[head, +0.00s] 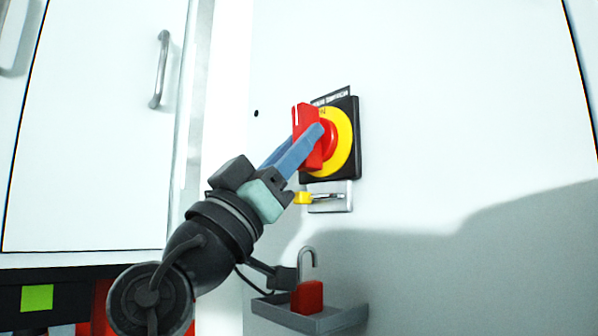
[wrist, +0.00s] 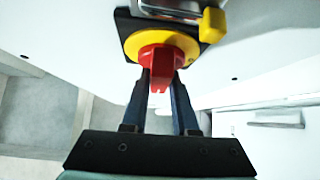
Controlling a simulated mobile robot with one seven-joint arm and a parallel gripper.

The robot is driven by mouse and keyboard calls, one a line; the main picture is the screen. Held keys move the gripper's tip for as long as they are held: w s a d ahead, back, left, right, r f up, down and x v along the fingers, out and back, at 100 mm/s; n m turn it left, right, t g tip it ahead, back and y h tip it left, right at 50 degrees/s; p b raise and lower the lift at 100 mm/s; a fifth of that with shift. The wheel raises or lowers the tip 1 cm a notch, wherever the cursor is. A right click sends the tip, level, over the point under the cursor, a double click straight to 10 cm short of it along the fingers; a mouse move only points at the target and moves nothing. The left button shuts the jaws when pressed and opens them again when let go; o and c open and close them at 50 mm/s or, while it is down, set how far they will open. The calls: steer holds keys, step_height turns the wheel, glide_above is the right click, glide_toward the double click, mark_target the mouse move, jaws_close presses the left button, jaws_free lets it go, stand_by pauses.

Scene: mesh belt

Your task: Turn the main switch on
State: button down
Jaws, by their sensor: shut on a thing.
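The main switch is a red rotary handle (head: 303,122) on a yellow disc (head: 345,143) with a black square plate (head: 356,170), mounted on a white cabinet front. In the head view the handle's grip stands roughly upright, with a white mark near its top. My gripper (head: 308,146) reaches up from the lower left, its blue fingers shut on the red handle. In the wrist view the red handle (wrist: 161,68) lies between the two fingertips (wrist: 162,84). The label above the plate is partly hidden by the handle.
Below the switch is a metal hasp (head: 335,197) with a yellow piece (head: 302,197). Under it, a grey shelf (head: 335,321) holds a red padlock (head: 308,297) with its shackle up, close to my arm. A cabinet door with a metal handle (head: 160,70) is at left.

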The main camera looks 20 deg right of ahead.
steer(key=shift+m+g+h+b, duration=0.55)
steer(key=shift+m+g, duration=0.55)
steer(key=shift+m, duration=0.2)
steer(key=c, duration=0.7)
jaws_free()
steer(key=p+v, duration=0.3)
steer(key=v, duration=1)
steer(key=shift+r, duration=0.1)
